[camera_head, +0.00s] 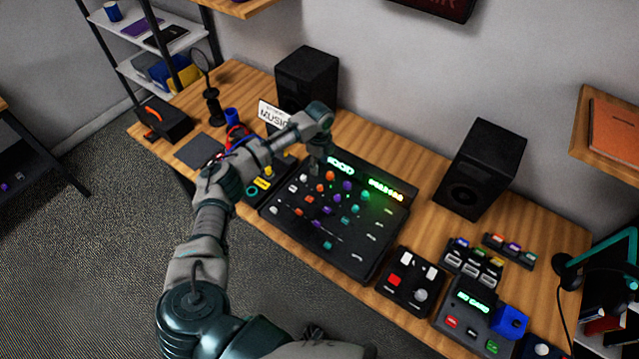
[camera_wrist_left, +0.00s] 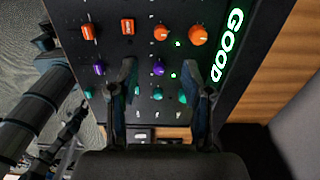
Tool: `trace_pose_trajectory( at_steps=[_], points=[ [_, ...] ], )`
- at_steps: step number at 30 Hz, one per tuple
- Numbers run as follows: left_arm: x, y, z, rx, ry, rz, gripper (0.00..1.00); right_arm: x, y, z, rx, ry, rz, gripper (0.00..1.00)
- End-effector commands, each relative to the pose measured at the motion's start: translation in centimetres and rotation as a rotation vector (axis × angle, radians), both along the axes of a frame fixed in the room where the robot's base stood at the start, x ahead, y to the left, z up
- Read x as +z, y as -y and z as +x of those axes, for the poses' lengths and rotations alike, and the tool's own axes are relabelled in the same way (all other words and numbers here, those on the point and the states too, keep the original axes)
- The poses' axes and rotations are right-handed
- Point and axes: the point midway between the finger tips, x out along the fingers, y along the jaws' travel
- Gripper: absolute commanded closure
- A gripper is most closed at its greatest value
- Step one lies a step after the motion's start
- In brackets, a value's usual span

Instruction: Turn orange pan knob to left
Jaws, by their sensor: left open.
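The black mixing console (camera_head: 290,222) lies on the wooden desk. It carries a row of orange knobs (camera_head: 320,188). In the left wrist view the orange knobs include a round one (camera_wrist_left: 198,34) nearest the green "GOOD" display, another round one (camera_wrist_left: 161,33), and two more further left. I cannot read which one is the pan knob. My left gripper (camera_head: 317,160) is over the console's far left part. In the left wrist view its fingers (camera_wrist_left: 160,72) are open and apart, with a purple knob (camera_wrist_left: 158,68) showing between them. The orange knobs lie beyond the fingertips, untouched. My right gripper is not in view.
Two black speakers (camera_head: 308,78) (camera_head: 481,168) stand at the desk's back. A "MUSIC" sign (camera_head: 272,114) is left of my left wrist. A small box with a red button (camera_head: 408,280) and other devices lie right of the console. A shelf (camera_head: 606,135) juts out at right.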

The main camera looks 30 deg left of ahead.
Motion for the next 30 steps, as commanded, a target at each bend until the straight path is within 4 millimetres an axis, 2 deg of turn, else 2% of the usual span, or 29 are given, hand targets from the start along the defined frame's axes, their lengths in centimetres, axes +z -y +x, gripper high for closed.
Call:
trace_pose_trajectory(
  at_steps=[3, 9, 15, 21, 28, 29, 30],
  points=[
    [-3.2, 0.1, 0.0, 0.0, -0.005, 0.0, 0.51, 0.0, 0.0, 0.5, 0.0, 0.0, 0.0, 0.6],
    [-7.9, -0.2, 0.0, 0.001, -0.003, -0.003, 0.51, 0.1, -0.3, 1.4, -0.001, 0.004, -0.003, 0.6],
    [-11.1, -0.3, 0.0, 0.0, -0.002, -0.003, 0.51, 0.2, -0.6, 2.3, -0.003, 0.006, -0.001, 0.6],
    [-12.2, -0.2, 0.1, 0.001, 0.0, -0.003, 0.51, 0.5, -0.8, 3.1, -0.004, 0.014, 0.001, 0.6],
    [-12.1, 0.0, 0.1, 0.0, 0.0, 0.0, 0.51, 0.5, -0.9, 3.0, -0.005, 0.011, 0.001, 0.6],
    [-12.1, 0.0, 0.1, -0.001, 0.0, 0.0, 0.54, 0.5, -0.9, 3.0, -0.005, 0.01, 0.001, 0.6],
    [-12.1, 0.0, 0.1, 0.0, 0.0, -0.001, 0.64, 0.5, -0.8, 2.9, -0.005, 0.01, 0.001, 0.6]
  ],
)
